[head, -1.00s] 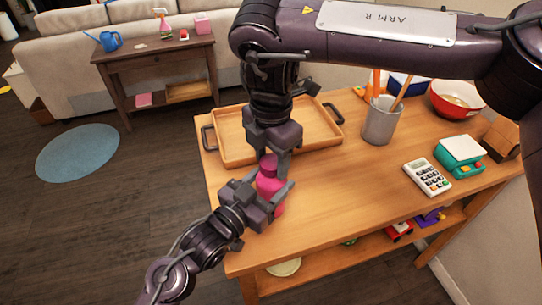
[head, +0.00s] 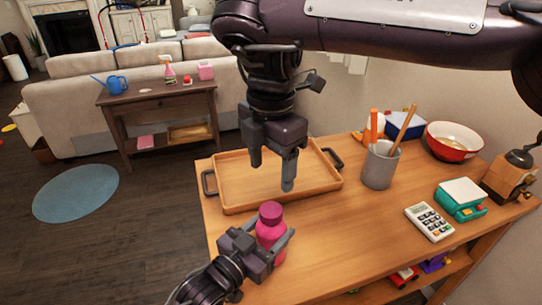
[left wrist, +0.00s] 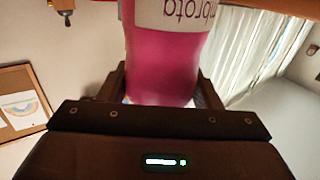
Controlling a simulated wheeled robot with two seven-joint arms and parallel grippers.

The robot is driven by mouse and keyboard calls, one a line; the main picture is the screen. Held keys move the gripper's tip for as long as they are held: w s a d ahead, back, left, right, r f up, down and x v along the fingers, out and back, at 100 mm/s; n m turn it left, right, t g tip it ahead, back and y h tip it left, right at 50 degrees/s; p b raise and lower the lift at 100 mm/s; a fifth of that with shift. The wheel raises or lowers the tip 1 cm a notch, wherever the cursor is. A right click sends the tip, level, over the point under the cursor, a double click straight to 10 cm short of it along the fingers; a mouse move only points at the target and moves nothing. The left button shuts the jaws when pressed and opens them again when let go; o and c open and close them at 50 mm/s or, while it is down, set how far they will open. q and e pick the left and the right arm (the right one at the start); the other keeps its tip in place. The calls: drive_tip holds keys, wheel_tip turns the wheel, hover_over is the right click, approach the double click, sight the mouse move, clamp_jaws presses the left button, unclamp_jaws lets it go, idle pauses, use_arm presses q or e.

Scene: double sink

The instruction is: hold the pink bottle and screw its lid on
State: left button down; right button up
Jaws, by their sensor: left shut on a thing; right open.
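My left gripper (head: 276,245) is shut on the bottle's body from the lower left. The bottle also fills the middle of the left wrist view (left wrist: 165,65), between the fingers, with part of a white label showing. My right gripper (head: 272,174) is open and empty, pointing down above and behind the lid, apart from it.
A wooden tray (head: 226,208) lies behind the bottle. The tabletop right of the bottle is clear.

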drive_tip(key=shift+r, duration=0.9)
use_arm(q)
drive_tip(key=shift+c, duration=1.9)
unclamp_jaws()
drive_tip(key=b+v, duration=0.1)
drive_tip(key=v, duration=0.5)
drive_tip(key=shift+s+a+f, duration=0.1)
drive_tip(key=shift+s+a, duration=0.1)
drive_tip(key=shift+s, duration=0.05)
drive_tip(key=shift+s+a, duration=0.35)
drive_tip(key=shift+s, duration=0.1)
use_arm(e)
drive_tip(key=shift+f, duration=0.75)
